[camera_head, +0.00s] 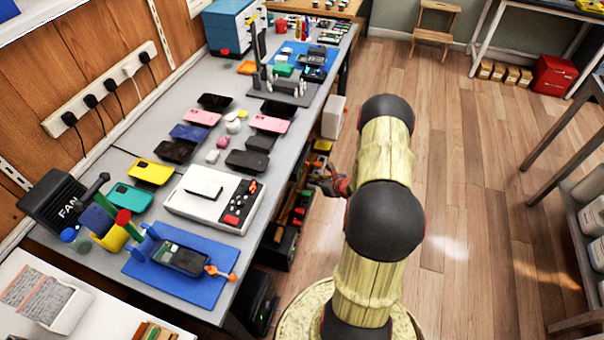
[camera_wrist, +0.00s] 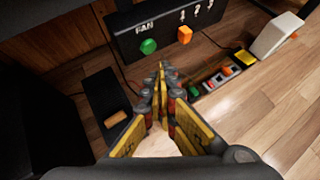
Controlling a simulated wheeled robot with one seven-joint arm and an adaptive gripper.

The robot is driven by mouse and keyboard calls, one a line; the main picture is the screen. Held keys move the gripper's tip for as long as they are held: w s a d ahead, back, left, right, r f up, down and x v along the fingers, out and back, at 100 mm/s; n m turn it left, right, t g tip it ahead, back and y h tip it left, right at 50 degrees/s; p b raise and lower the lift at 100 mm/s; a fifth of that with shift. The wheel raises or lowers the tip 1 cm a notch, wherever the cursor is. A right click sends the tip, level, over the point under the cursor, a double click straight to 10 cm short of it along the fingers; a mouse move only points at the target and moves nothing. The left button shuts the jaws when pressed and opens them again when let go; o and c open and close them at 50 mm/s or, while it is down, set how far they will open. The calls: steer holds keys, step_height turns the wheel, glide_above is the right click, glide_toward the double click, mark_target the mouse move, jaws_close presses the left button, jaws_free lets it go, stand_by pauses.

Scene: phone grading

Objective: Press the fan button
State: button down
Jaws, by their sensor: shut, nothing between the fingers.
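A dark panel (camera_wrist: 165,32) marked "FAN" and "1 2 3" shows in the wrist view. A round green button (camera_wrist: 148,46) sits under the word FAN, with an orange switch (camera_wrist: 185,35) to its right. My gripper (camera_wrist: 161,66) is shut and empty; its fingertips appear just below and right of the green button, apart from it in the picture. In the head view my gripper (camera_head: 334,183) is beside the bench's right edge, partly hidden by my arm. A black box marked FAN (camera_head: 66,203) stands on the bench's left side. I cannot make out the button panel in the head view.
The grey bench (camera_head: 145,120) holds several phones, a white device with a red-buttoned panel (camera_head: 215,198) and a blue mat (camera_head: 205,285). The wooden floor (camera_head: 480,180) to the right is open.

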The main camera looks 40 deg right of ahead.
steer(key=s, duration=0.1)
steer(key=s+d, duration=0.1)
steer(key=s, duration=0.1)
steer(key=s+d, duration=0.1)
steer(key=shift+s+d, duration=0.1)
steer(key=shift+s, duration=0.15)
stand_by(0.5)
